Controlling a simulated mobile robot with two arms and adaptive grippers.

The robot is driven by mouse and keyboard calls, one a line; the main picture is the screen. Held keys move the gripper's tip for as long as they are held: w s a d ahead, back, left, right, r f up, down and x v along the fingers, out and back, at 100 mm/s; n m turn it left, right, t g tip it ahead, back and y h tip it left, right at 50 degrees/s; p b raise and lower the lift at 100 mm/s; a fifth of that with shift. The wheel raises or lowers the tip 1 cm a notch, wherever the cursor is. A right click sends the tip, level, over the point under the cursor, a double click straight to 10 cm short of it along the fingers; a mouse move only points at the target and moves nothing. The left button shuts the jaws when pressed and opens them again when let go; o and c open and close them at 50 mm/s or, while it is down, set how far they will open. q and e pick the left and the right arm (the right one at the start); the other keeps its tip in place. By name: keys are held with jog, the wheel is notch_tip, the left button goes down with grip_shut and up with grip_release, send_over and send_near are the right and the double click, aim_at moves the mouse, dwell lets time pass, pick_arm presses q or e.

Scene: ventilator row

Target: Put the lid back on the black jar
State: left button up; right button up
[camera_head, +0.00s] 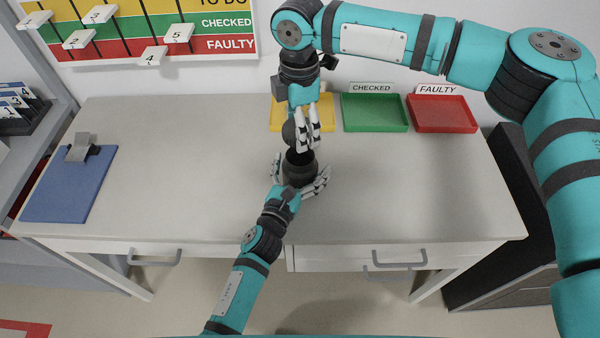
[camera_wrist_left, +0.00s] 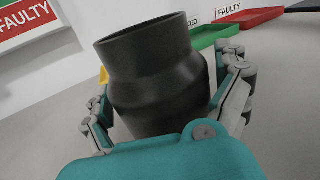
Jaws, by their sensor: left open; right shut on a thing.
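The black jar (camera_head: 300,168) stands on the desk, its top uncovered in the left wrist view (camera_wrist_left: 158,75). My left gripper (camera_head: 303,176) is open, with its fingers on either side of the jar. My right gripper (camera_head: 309,143) points down just above and behind the jar. It is shut on a dark round piece (camera_head: 289,132), which looks like the lid and is partly hidden by the fingers. The lid is not on the jar's mouth in the left wrist view.
Yellow (camera_head: 280,124), green (camera_head: 375,113) and red (camera_head: 442,114) trays stand along the back of the desk. A blue clipboard (camera_head: 68,187) lies at the left. The desk's right front (camera_head: 430,200) is clear.

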aim_at(300, 170)
pick_arm(q)
jog(key=c, duration=1.7)
jog(key=shift+o, duration=0.2)
pick_arm(e)
jog(key=shift+f, duration=2.45)
jog(key=shift+f, duration=0.85)
jog(key=shift+f, duration=0.55)
